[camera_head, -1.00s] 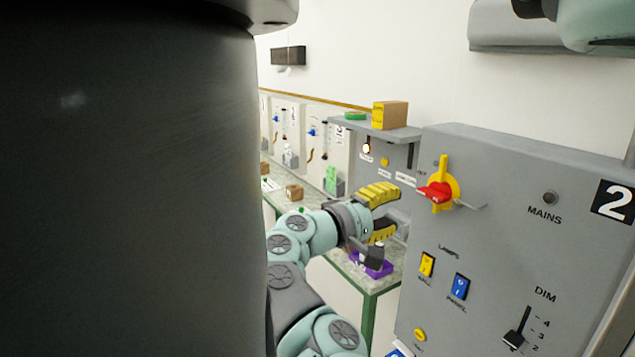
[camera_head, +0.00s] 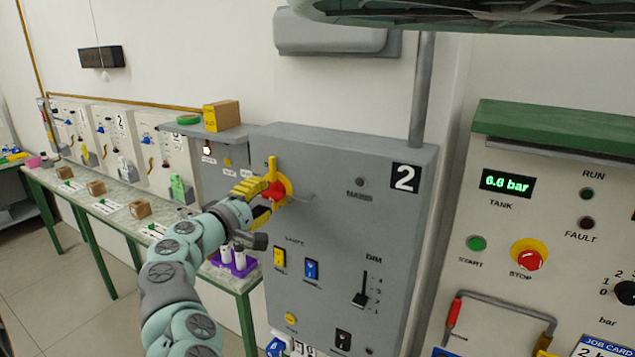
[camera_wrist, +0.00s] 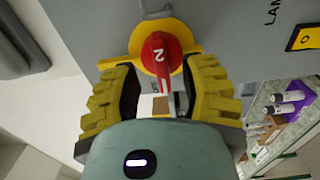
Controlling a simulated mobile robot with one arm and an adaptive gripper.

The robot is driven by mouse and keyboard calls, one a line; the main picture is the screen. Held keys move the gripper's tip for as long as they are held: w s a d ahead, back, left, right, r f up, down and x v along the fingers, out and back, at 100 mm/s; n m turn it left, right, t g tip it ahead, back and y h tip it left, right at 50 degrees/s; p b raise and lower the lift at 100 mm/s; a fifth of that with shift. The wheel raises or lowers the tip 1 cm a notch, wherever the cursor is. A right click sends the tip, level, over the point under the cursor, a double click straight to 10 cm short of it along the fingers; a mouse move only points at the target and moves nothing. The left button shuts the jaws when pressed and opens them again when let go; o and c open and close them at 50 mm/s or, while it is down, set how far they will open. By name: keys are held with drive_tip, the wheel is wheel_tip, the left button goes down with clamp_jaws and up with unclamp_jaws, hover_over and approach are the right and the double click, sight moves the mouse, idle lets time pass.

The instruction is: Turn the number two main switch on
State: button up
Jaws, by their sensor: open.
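The number two panel (camera_head: 330,225) is a grey cabinet with a black "2" plate (camera_head: 405,178) at its upper right. Its main switch (camera_head: 280,190) has a red handle on a yellow backing, at the upper left of the panel. In the wrist view the red handle (camera_wrist: 160,58) bears a "2". My gripper (camera_head: 262,200) is at the switch with its yellow ridged fingers open. In the wrist view the open fingers (camera_wrist: 162,75) stand on either side of the handle. I cannot tell whether they touch it. The mains lamp (camera_head: 360,182) looks dark.
Yellow (camera_head: 280,258) and blue (camera_head: 311,270) lamp switches and a dim slider (camera_head: 363,290) sit below on the panel. A grey bracket sticks out beside the main switch. A bench (camera_head: 130,215) with small boxes and a purple rack (camera_head: 236,262) stands left. A compressor panel (camera_head: 550,240) is at right.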

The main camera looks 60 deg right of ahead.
drive_tip(key=shift+d+f, duration=0.1)
drive_tip(key=shift+d, duration=0.7)
drive_tip(key=shift+w, duration=0.1)
drive_tip(key=shift+c, duration=0.2)
clamp_jaws()
